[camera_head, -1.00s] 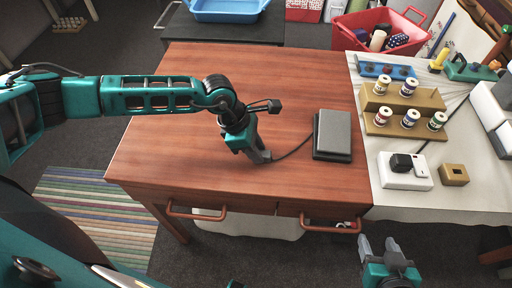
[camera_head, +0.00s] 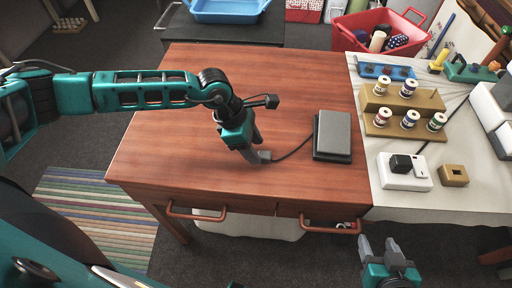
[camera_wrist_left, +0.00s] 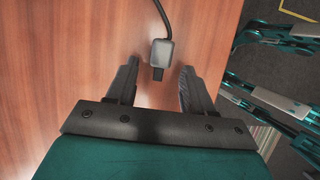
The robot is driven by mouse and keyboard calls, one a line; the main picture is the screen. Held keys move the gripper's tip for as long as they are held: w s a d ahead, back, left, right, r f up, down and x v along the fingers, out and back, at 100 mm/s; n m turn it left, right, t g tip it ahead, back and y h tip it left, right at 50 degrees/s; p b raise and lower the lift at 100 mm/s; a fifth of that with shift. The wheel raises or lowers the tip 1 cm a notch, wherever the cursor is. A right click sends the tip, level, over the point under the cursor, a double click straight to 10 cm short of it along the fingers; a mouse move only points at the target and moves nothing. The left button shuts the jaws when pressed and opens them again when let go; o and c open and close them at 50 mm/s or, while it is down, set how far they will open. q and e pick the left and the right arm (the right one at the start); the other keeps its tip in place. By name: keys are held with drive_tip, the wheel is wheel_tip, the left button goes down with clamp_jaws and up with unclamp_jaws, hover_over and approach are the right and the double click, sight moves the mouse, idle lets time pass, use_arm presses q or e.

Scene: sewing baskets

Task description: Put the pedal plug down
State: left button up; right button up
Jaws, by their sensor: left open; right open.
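The pedal plug (camera_wrist_left: 161,56) is a grey block on a dark cord and lies on the brown wooden table. It also shows in the head view (camera_head: 265,156), beside my left gripper's fingertips. My left gripper (camera_head: 255,158) is open over the table; in the left wrist view (camera_wrist_left: 156,85) its two fingers stand apart, with the plug just beyond and between their tips, and nothing is held. The cord runs to the grey foot pedal (camera_head: 333,134) at the table's right. My right gripper (camera_head: 378,244) is open and empty in front of the table's right edge.
A white side table (camera_head: 425,208) on the right holds a white socket block with a black plug (camera_head: 403,180), a wooden block (camera_head: 453,175) and a stepped thread-spool rack (camera_head: 400,105). A red basket (camera_head: 346,38) stands behind. The wooden table's left part is clear.

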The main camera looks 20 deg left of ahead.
use_arm(q)
drive_tip(key=v, duration=1)
drive_tip(key=shift+r, duration=0.15)
